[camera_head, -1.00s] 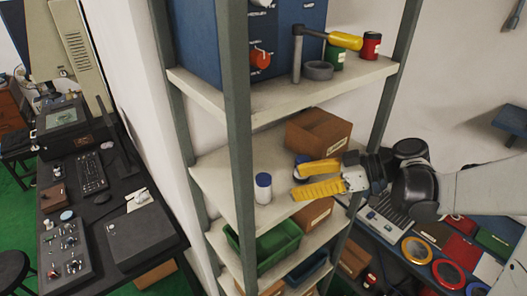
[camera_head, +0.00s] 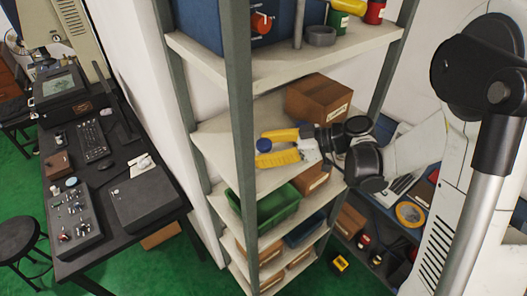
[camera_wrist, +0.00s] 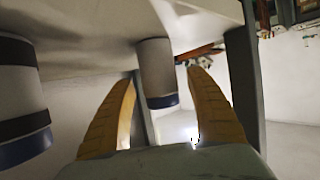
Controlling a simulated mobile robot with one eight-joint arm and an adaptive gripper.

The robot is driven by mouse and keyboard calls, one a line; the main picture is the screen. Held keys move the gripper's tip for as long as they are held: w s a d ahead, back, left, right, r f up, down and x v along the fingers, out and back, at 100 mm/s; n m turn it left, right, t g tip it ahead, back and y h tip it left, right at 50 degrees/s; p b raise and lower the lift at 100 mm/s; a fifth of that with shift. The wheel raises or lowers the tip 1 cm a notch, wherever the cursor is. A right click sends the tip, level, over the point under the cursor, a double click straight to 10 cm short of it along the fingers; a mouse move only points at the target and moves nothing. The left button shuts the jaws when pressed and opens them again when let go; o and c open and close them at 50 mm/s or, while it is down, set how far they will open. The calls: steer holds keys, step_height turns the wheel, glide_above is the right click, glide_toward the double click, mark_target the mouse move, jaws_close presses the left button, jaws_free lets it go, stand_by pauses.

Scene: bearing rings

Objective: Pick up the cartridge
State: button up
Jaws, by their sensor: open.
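Two white cylinders with blue caps stand on the middle shelf, and the name cartridge could fit either. In the wrist view, which is upside down, the plain cylinder (camera_wrist: 157,70) shows between my two yellow fingers, beyond or level with their tips. The other cylinder (camera_wrist: 18,95), with dark bands, is close at the left, outside the fingers. My gripper (camera_head: 259,149) is open with nothing clamped. In the head view a blue cap (camera_head: 263,145) shows between the fingertips. The body below it is mostly hidden by a finger, and the banded cylinder is hidden.
The shelf's front post (camera_head: 238,120) stands just left of the fingertips. A brown box (camera_head: 318,98) sits behind my gripper on the same shelf (camera_head: 228,135). A green bin (camera_head: 268,206) is on the shelf below. The upper shelf (camera_head: 290,62) holds a grey ring (camera_head: 320,37).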

steer(key=shift+s, duration=0.1)
steer(key=c, duration=1.3)
steer(key=shift+c, duration=0.2)
steer(key=shift+r, duration=0.15)
